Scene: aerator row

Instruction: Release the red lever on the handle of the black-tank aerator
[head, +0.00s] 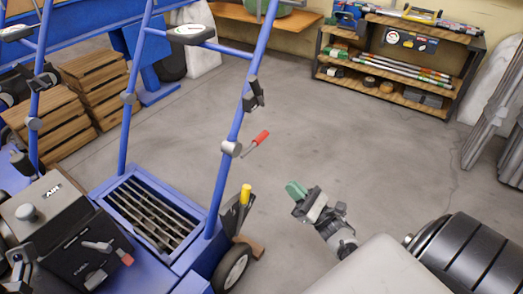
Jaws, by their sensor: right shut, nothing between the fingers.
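A blue aerator frame (222,172) stands at the left, its handle posts rising out of the top of the view. A red lever (260,138) on a thin rod sticks out to the right from a grey clamp (231,148) on the right post. My right gripper (297,190), with green fingertips, is shut and empty. It is right of the post and lower in the picture than the red lever, apart from it. My left gripper is not in view.
A yellow-tipped lever (245,194) stands low beside the same post. A black box (88,245) with a red-tipped lever is at bottom left. Stacked wooden crates (95,85) and a tool shelf (395,65) stand behind. The concrete floor (340,125) between is clear.

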